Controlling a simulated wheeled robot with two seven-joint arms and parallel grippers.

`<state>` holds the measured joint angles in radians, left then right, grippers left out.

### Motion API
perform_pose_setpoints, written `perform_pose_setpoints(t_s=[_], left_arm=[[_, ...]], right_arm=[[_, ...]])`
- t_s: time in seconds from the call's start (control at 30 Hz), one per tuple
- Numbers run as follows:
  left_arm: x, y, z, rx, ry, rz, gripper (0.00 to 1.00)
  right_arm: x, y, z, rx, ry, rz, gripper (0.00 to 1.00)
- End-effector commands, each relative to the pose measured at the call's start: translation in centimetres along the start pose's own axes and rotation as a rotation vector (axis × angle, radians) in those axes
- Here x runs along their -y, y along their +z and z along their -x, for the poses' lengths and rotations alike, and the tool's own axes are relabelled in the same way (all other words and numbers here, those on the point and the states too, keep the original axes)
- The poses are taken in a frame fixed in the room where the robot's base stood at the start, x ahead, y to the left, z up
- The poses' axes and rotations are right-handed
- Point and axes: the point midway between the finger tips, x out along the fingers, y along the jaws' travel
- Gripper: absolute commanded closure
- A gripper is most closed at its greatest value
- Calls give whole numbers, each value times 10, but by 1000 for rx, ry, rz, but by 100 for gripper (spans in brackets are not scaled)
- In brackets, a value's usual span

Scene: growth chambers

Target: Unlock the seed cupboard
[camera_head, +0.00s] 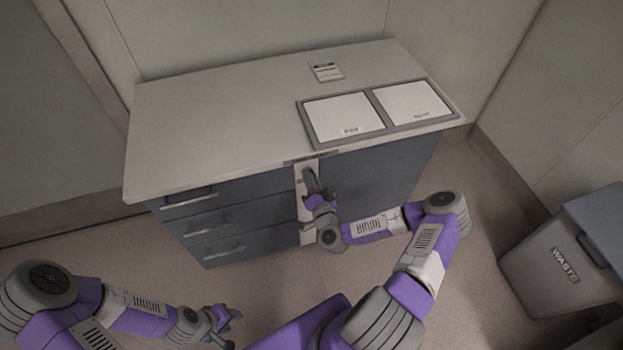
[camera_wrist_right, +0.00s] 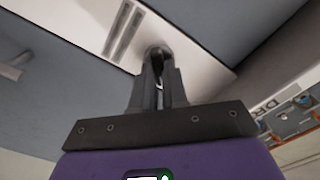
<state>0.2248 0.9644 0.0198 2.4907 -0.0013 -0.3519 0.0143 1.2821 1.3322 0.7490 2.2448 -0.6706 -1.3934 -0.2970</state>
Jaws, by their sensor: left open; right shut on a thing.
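The seed cupboard appears to be the blue-grey front (camera_head: 375,178) to the right of a pale upright panel (camera_head: 304,204) in a low cabinet. My right gripper (camera_head: 311,178) is at the upper part of this panel. In the right wrist view, my right gripper (camera_wrist_right: 158,62) is shut on a small grey piece at the pale panel (camera_wrist_right: 196,58). The fingers mostly hide this piece, and I cannot tell whether it is a key or a knob. My left gripper (camera_head: 228,324) is open and empty, low over the floor, away from the cabinet.
Several drawers (camera_head: 215,222) with bar handles are left of the panel. The worktop (camera_head: 215,110) carries a framed pair of white plates (camera_head: 343,115) and a small label block (camera_head: 326,71). A waste bin (camera_head: 552,268) stands at right. Floor shows between cabinet and bin.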

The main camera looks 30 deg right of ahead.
Motion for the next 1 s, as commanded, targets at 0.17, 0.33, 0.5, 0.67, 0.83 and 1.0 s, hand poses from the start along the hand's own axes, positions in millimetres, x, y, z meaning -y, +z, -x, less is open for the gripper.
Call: perform_pose_setpoints(t_s=[0.17,0.33,0.5,0.67,0.83,1.0], left_arm=[[-1,0,2,0,0,0,57],[-1,0,3,0,0,0,57],[-1,0,3,0,0,0,57],[-1,0,3,0,0,0,57],[-1,0,3,0,0,0,57],[-1,0,2,0,0,0,57]], right_arm=[[-1,0,0,0,1,-169,100],[-2,0,0,-1,1,-330,100],[-2,1,0,-1,1,-481,100],[-3,1,0,1,1,-600,100],[-3,2,0,0,1,-696,100],[-3,2,0,0,2,-757,100]])
